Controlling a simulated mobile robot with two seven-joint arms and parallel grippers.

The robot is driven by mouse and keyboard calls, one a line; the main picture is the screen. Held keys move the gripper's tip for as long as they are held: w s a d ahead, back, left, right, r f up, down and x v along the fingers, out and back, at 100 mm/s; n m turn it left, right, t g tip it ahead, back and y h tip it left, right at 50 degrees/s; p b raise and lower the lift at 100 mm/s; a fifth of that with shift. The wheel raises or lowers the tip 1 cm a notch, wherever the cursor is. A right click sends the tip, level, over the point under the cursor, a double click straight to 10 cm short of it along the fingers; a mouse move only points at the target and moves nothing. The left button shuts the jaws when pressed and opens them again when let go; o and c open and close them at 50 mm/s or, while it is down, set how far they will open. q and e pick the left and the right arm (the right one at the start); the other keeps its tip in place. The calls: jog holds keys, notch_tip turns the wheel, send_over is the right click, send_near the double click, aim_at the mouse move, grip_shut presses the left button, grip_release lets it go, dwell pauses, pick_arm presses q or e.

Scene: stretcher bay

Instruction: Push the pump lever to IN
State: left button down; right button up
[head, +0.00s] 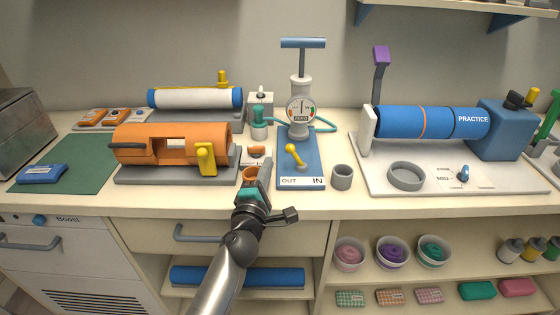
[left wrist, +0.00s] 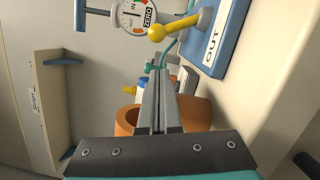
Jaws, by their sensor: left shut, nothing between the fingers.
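The pump (head: 300,100) has a white body, a round gauge, a blue T-handle and a blue base plate marked OUT on the left and IN on the right. Its yellow lever (head: 295,156) leans to the upper left from a grey pivot, its ball on the OUT side. The lever also shows in the left wrist view (left wrist: 178,26), near the OUT label. My left gripper (head: 266,164) is shut and empty, pointing up beside the left edge of the base plate, apart from the lever. My right gripper is out of view.
A small orange cup (head: 250,174) stands close by my left gripper. A grey cup (head: 342,176) stands right of the base plate. An orange cylinder device (head: 160,143) with a yellow clamp is at left, and a blue PRACTICE roller (head: 430,122) is at right.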

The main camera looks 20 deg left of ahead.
aim_at(294, 155)
pick_arm(q)
jog(key=shift+w+d+r, duration=0.25)
jog(key=shift+w+d, duration=0.4)
jog(key=shift+w+d+r, duration=0.2)
jog(key=shift+w+d, duration=0.4)
